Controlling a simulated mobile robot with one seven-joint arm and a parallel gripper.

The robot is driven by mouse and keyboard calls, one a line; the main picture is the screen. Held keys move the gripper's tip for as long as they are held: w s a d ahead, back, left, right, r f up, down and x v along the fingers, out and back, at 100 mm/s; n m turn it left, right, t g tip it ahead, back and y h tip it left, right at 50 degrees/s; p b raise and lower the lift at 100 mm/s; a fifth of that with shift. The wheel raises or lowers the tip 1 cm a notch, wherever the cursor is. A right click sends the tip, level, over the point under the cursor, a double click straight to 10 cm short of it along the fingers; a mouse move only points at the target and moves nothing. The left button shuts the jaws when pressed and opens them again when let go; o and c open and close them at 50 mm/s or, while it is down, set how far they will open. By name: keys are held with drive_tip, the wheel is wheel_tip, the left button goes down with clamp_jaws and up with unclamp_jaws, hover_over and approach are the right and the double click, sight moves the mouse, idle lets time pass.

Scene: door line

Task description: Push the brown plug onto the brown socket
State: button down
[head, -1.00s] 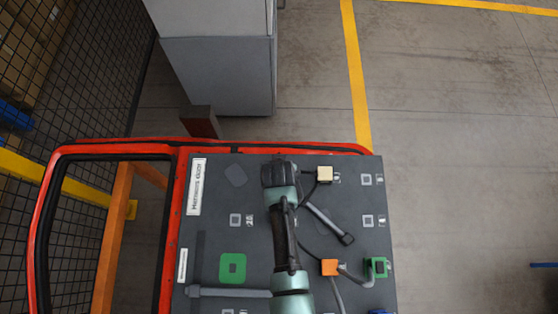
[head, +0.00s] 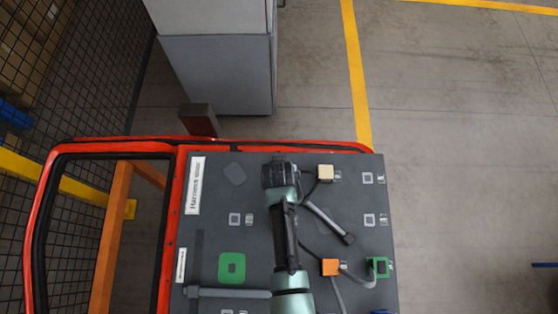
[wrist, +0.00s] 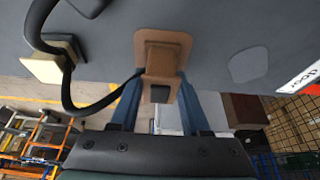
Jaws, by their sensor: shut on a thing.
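In the wrist view, the brown socket (wrist: 178,40) is a flat brown square plate on the dark panel. My gripper (wrist: 157,88) has its blue fingers shut on the brown plug (wrist: 157,84), which is lined up in front of the socket. The plug covers the socket's middle, so I cannot tell whether it is touching or partly seated. A dark cable (wrist: 95,108) runs from the plug and loops left. In the head view, my arm hides plug and socket.
A cream connector (head: 325,172) sits right of my gripper; it also shows at left in the wrist view (wrist: 55,62).

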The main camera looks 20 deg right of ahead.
drive_tip(key=shift+c, duration=1.5)
unclamp_jaws()
drive_tip(key=v, duration=1.3)
